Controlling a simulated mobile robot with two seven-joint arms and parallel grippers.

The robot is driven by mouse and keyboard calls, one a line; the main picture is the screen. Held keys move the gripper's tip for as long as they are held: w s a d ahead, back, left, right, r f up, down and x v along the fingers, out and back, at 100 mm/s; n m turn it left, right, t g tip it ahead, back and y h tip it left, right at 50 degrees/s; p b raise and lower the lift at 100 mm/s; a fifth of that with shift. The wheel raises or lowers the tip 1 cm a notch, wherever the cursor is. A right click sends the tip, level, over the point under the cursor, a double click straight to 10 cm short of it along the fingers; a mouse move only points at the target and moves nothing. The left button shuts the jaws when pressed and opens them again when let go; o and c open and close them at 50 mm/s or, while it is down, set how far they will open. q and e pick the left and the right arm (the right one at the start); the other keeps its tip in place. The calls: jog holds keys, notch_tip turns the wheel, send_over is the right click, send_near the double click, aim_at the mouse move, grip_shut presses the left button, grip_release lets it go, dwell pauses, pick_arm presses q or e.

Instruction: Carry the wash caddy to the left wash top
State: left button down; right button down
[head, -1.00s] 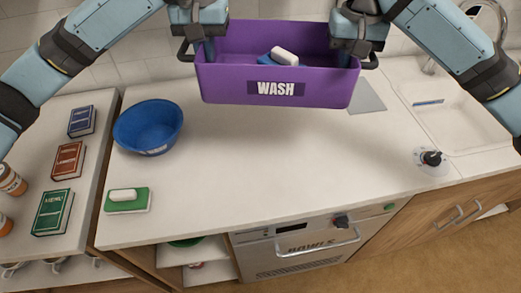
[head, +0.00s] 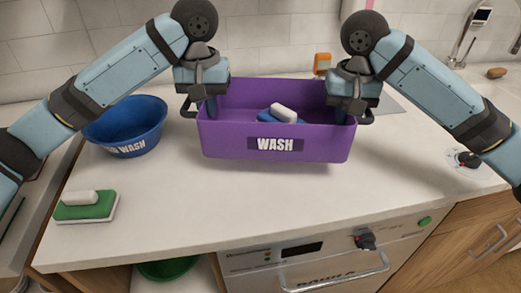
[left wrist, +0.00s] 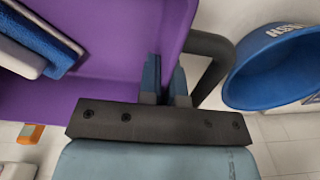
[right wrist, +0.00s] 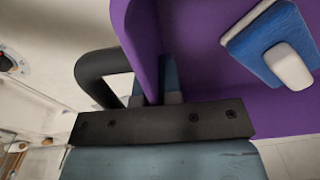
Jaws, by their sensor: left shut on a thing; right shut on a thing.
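The purple wash caddy (head: 225,143), labelled WASH, is level between my two grippers over the pale wash top (head: 200,205). A shadow lies under it; I cannot tell for certain whether its base touches the top. A blue sponge with a white bar (head: 283,113) lies inside. My left gripper (head: 211,106) is shut on the caddy's left end wall, and my right gripper (head: 341,113) on its right end wall. The wrist views show the fingers around the purple wall at left (left wrist: 165,85) and right (right wrist: 157,82). The caddy's underside is hidden.
A blue wash bowl (head: 128,132) stands just left of the caddy, close to my left arm. A green sponge with a white bar (head: 86,206) lies at the front left. An orange item (head: 322,63) stands behind. The front middle of the top is clear.

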pick_arm(q)
jog(key=shift+a+r, duration=0.1)
jog(key=shift+a, duration=0.05)
pick_arm(e)
jog(key=shift+d+r, duration=0.1)
